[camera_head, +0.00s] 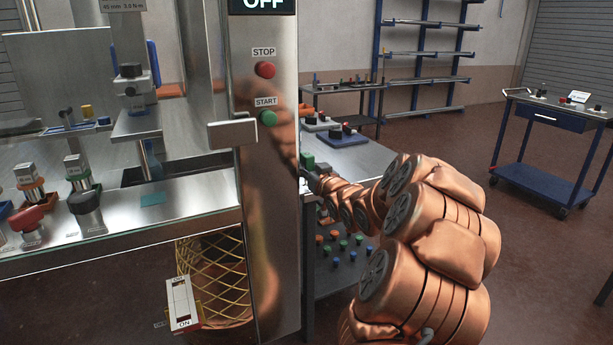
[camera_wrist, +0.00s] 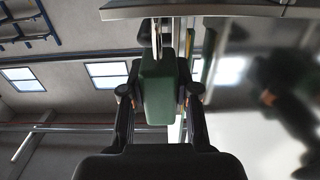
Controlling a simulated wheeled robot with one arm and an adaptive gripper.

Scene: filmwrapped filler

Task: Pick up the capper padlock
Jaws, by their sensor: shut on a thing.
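The padlock has a green body and a pale metal shackle. In the wrist view the padlock (camera_wrist: 158,75) sits between the two fingers of my gripper (camera_wrist: 158,92), which is shut on it. The shackle points away from the gripper, and its far end meets a metal edge at the top. I cannot tell whether it is hooked on anything there. In the head view the padlock (camera_head: 308,160) shows as a small green patch beside the steel column, and my gripper (camera_head: 309,174) is mostly hidden behind my arm and the column.
The steel column (camera_head: 268,200) with red stop and green start buttons stands close left of the gripper. A filling machine bench (camera_head: 120,212) is at left. A table (camera_head: 355,158) with parts stands behind my arm. A blue trolley (camera_head: 545,170) is far right; floor between is clear.

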